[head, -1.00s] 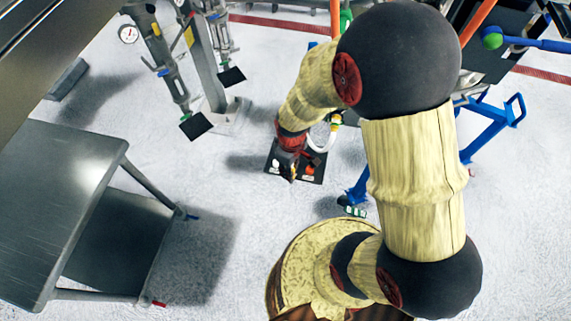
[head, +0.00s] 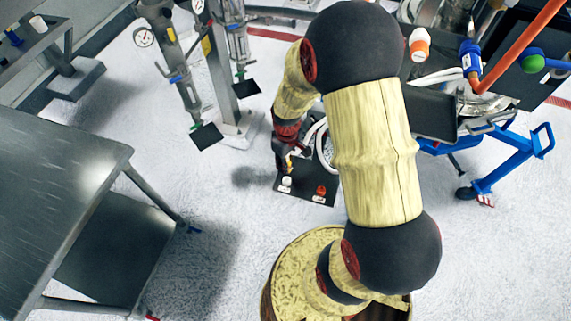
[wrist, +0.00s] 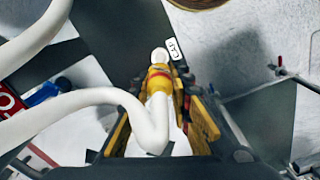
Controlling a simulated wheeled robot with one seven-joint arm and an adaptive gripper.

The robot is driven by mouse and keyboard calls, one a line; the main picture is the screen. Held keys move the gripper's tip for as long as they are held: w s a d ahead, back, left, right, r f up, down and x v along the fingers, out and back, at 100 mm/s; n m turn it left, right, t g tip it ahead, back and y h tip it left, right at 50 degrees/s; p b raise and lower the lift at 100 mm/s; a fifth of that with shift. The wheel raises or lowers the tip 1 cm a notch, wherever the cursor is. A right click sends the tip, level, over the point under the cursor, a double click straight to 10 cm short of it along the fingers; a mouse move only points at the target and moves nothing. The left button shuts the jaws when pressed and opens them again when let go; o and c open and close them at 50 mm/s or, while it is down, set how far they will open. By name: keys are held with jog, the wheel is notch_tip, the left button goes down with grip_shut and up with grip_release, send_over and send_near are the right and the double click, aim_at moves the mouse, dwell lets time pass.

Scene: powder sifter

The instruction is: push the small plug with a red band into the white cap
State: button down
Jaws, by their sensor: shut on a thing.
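My gripper (wrist: 160,100) is shut on a small yellow plug (wrist: 158,80) with a red band, and a white hose runs from the plug's near end. In the wrist view the plug's far end lies over or against the round white cap (wrist: 160,55), beside a white label. I cannot tell whether it touches the cap or is inside it. In the head view the white cap (head: 287,182) sits on a black plate (head: 302,195), just below my gripper (head: 286,162).
A red cap (head: 320,190) sits on the same plate, right of the white one. A steel table (head: 60,170) stands at the left. A blue frame (head: 500,165) stands at the right, and columns with gauges (head: 143,37) are at the back. The floor left of the plate is clear.

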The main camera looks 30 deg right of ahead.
jog(key=shift+f+b, duration=1.85)
jog(key=shift+f, duration=1)
jog(key=shift+p, duration=0.4)
jog(key=shift+f+b, duration=0.55)
jog(key=shift+f, duration=0.4)
jog(key=c, duration=1.5)
grip_release()
jog(key=shift+c, duration=0.2)
notch_tip(320, 180, up, 12)
jog(key=shift+r, duration=0.1)
